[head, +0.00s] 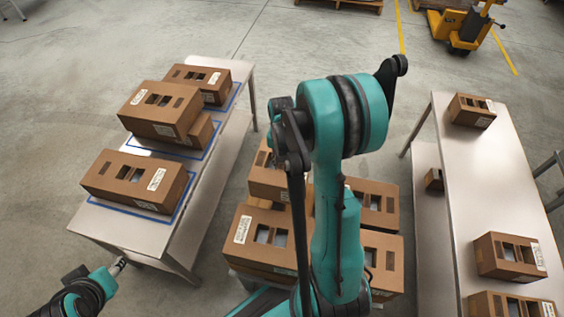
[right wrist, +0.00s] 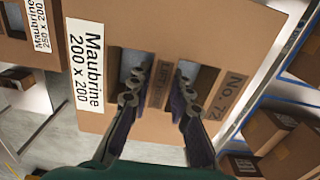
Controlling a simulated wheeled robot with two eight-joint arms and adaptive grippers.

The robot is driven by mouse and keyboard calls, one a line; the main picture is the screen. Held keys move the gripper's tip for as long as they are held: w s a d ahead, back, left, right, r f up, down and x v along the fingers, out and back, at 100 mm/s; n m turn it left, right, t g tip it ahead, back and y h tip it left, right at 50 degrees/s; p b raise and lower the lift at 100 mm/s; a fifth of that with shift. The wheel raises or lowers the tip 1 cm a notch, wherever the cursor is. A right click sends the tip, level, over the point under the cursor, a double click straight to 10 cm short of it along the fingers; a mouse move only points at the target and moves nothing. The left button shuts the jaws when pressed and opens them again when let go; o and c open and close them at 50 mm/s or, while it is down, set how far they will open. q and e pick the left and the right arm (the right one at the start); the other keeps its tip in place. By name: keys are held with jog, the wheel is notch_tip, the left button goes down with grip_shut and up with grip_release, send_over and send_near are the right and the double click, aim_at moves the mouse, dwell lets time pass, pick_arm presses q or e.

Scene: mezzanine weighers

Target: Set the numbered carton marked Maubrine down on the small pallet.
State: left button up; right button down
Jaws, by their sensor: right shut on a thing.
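My right gripper (right wrist: 160,92) is shut on a brown carton (right wrist: 215,30), its fingers in the two top holes around the strip between them. The carton's white label reads Maubrine 200 x 200, and its top is marked No. 72. In the head view my right arm covers the gripper; a carton (head: 264,184) partly showing left of the arm appears to be the held one. Another Maubrine carton, marked 250 x 200 (right wrist: 15,50), is beside it in the wrist view. I cannot make out the small pallet under the central cartons.
Several cartons (head: 262,262) are grouped around my right arm. A left table (head: 118,232) with blue outlines bears several cartons. A right table (head: 480,190) bears several more. A yellow pallet truck (head: 462,25) stands far right. Open floor lies behind the cartons.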

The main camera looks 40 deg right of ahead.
dwell(0.3)
jog(key=shift+f+b, duration=0.85)
jog(key=shift+f, duration=0.05)
jog(key=shift+f, duration=0.15)
notch_tip(320, 180, down, 9)
jog(key=b, duration=0.8)
jog(key=shift+f, duration=1.15)
jog(key=shift+f, duration=0.15)
jog(key=c, duration=1.3)
grip_release()
